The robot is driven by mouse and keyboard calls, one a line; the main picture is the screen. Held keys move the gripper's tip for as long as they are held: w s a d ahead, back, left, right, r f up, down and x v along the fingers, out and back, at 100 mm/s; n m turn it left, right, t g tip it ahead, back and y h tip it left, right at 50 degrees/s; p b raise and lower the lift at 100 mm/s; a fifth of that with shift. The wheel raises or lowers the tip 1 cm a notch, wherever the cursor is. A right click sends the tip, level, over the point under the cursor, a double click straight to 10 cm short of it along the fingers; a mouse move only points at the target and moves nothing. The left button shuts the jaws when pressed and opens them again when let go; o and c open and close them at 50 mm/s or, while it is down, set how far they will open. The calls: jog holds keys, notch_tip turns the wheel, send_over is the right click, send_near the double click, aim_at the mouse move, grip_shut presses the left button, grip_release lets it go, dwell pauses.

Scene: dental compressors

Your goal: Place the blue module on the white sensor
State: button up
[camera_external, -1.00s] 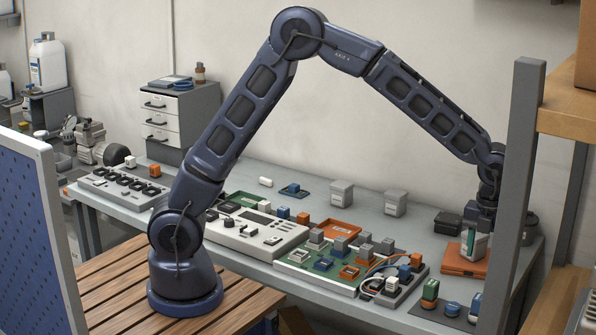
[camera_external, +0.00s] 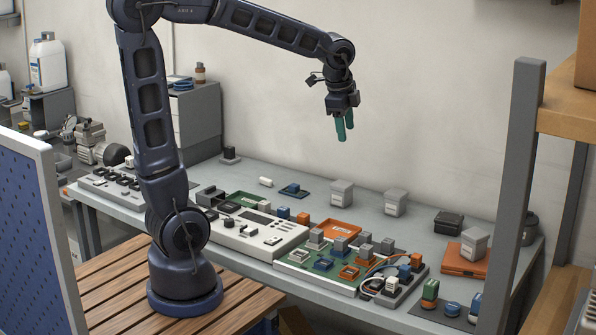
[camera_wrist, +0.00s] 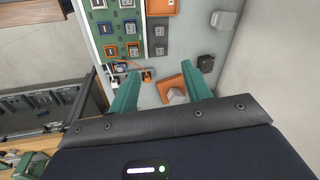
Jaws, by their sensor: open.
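My gripper (camera_external: 345,136) is raised high above the back of the bench, pointing down. Its two teal fingers are apart, with nothing between them, in the wrist view (camera_wrist: 169,74). Small blue blocks stand on the bench: one (camera_external: 283,212) by the white panel device, one (camera_external: 404,272) by the wires. A blue-and-white piece (camera_external: 475,304) is at the front right. A small white block (camera_external: 392,284) stands near the wires. A pale grey-white box (camera_external: 474,243) stands on an orange case (camera_external: 461,262) at the right. I cannot tell which pieces are the blue module and white sensor.
A green board (camera_external: 320,276) with several grey, blue and orange parts lies mid-bench beside the white panel device (camera_external: 250,238). Two pale boxes (camera_external: 342,193) (camera_external: 396,203) and a dark box (camera_external: 448,222) stand at the back. A grey post (camera_external: 514,190) rises at the right.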

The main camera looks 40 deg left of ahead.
jog(key=s+a+n+t, duration=0.1)
jog(key=s+a+n, duration=0.6)
jog(key=a, duration=0.4)
jog(key=s+a+f+n, duration=0.1)
jog(key=s+a+n, duration=0.7)
jog(key=a, duration=0.3)
jog(key=shift+s+t, duration=0.4)
jog(key=shift+s, duration=0.1)
